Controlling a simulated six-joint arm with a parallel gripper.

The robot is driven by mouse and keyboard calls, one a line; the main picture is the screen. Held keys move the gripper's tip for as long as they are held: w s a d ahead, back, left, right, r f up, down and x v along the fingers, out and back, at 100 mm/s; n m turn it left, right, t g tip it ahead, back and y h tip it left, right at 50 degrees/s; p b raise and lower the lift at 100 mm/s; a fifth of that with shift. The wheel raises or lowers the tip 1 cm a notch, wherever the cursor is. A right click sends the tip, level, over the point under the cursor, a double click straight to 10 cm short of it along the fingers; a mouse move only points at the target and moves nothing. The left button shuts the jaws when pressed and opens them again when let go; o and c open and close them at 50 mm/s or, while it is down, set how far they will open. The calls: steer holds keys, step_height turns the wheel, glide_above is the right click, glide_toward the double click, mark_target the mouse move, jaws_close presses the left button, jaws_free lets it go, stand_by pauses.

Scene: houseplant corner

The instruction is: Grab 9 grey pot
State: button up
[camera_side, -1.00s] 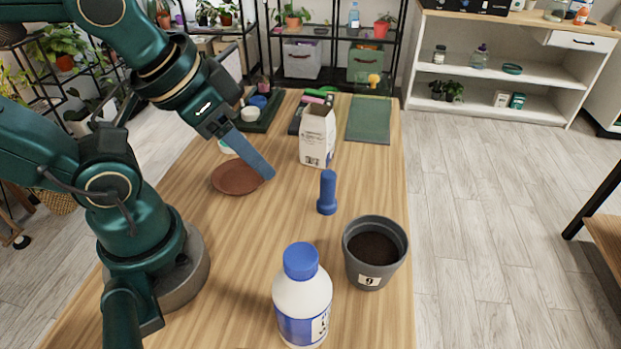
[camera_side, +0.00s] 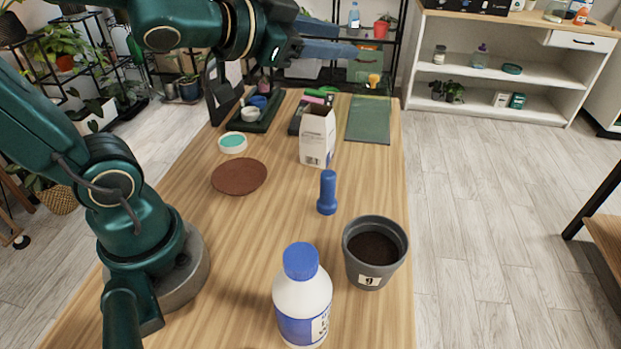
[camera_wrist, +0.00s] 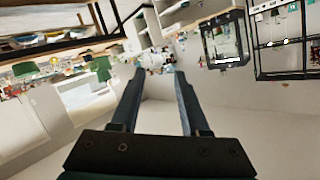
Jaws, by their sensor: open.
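The grey pot (camera_side: 359,271) with a "9" label stands upright at the front right of the table, filled with dark soil. My gripper (camera_side: 350,42) is raised high at the back of the side view, far above and behind the pot. Its two fingers stand apart in the wrist view (camera_wrist: 158,78), with nothing between them. The pot does not show in the wrist view, which looks out into the room.
A white bottle with a blue cap (camera_side: 302,298) stands left of the pot. A blue cylindrical object (camera_side: 327,193) stands behind it, and a white carton (camera_side: 316,140) farther back. A brown disc (camera_side: 239,176) lies at left. The wooden table (camera_side: 270,225) is bare between.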

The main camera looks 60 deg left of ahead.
mark_target(391, 227)
steer(key=w+d+f+m+g+h, duration=0.2)
steer(key=d+f+m+g+h, duration=0.1)
steer(key=d+f+m+h, duration=0.45)
steer(key=s+a+f+g+h, duration=0.3)
steer(key=s+f+g+h, duration=0.3)
steer(key=s+f, duration=0.25)
steer(key=x, duration=1.1)
steer(key=shift+w+f, duration=0.45)
jaws_close()
steer(key=shift+y, duration=0.25)
